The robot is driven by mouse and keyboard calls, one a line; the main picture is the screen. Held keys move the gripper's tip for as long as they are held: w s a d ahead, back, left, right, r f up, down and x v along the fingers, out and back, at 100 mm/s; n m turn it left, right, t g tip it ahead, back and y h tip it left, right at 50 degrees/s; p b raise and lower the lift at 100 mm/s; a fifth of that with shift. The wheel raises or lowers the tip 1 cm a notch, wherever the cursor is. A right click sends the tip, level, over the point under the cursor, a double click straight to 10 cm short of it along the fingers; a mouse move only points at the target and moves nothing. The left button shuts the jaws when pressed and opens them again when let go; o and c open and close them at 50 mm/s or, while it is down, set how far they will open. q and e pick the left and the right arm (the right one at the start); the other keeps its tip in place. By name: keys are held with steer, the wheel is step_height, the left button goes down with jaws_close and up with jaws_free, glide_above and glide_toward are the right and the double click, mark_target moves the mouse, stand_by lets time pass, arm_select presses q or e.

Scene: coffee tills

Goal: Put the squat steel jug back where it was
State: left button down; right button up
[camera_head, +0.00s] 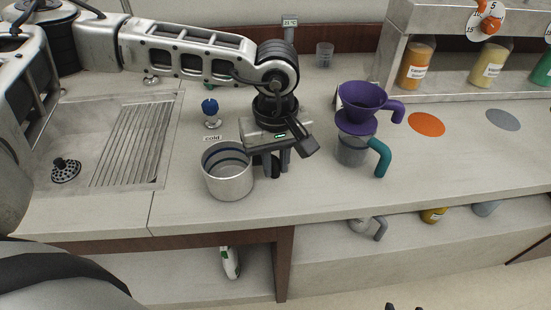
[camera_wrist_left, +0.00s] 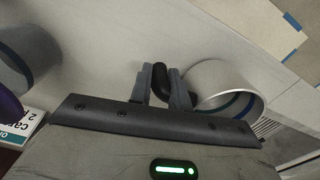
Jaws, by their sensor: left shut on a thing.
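The squat steel jug (camera_head: 228,178) is a wide, open silver cup with a blue band inside its rim. It is upright at the front of the counter, right of the sink; I cannot tell whether its base touches the counter. My left gripper (camera_head: 275,170) is at its right side, shut on the jug's black handle. In the left wrist view the fingers (camera_wrist_left: 164,88) close around the dark handle, with the jug (camera_wrist_left: 215,78) just right of them. Two small dark tips at the bottom edge of the head view may be my right gripper (camera_head: 404,307).
A purple dripper (camera_head: 362,104) sits on a glass server with a teal handle (camera_head: 382,158), right of my left gripper. A "cold" label (camera_head: 212,138) and blue-knobbed tap (camera_head: 210,107) stand behind the jug. Orange (camera_head: 426,125) and grey discs (camera_head: 503,120) lie right. The sink (camera_head: 75,150) is left.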

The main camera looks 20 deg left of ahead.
arm_select(q)
steer(key=shift+f, duration=0.1)
steer(key=c, duration=1.3)
jaws_free()
steer(key=shift+r, duration=0.55)
step_height(320, 180, up, 10)
steer(key=shift+f+b, duration=0.15)
steer(key=shift+b, duration=0.2)
steer(key=shift+r, duration=0.75)
